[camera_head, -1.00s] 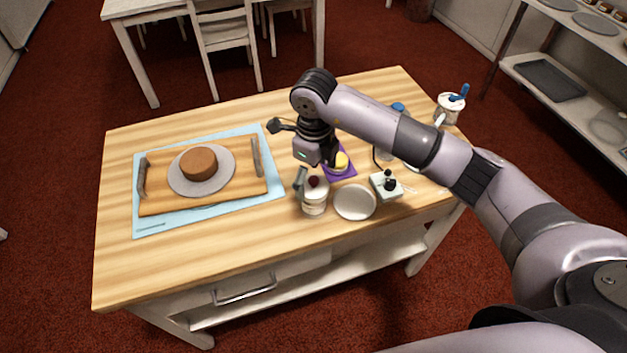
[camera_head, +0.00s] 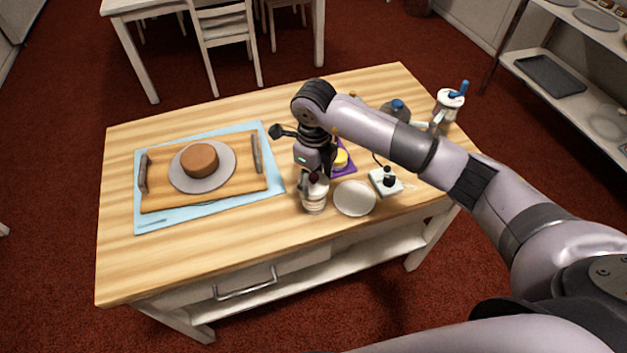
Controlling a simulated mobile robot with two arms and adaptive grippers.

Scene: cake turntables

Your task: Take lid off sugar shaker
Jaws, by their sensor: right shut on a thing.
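The sugar shaker appears to be the whitish jar (camera_head: 314,200) near the front middle of the table. A dark red knob (camera_head: 314,177) shows at its top, partly hidden by my gripper. My right gripper (camera_head: 315,179) reaches down from above and is shut on the jar's lid at this knob. The lid appears to sit on the jar, though the fingers hide part of the join. My left gripper is not in view.
A white plate (camera_head: 355,198) stands just right of the jar. Behind are a purple mat (camera_head: 348,170) with a yellow item and a small white device (camera_head: 386,182). A wooden tray (camera_head: 160,202) with a cake lies on a blue mat (camera_head: 180,221) at left. The table's front left is clear.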

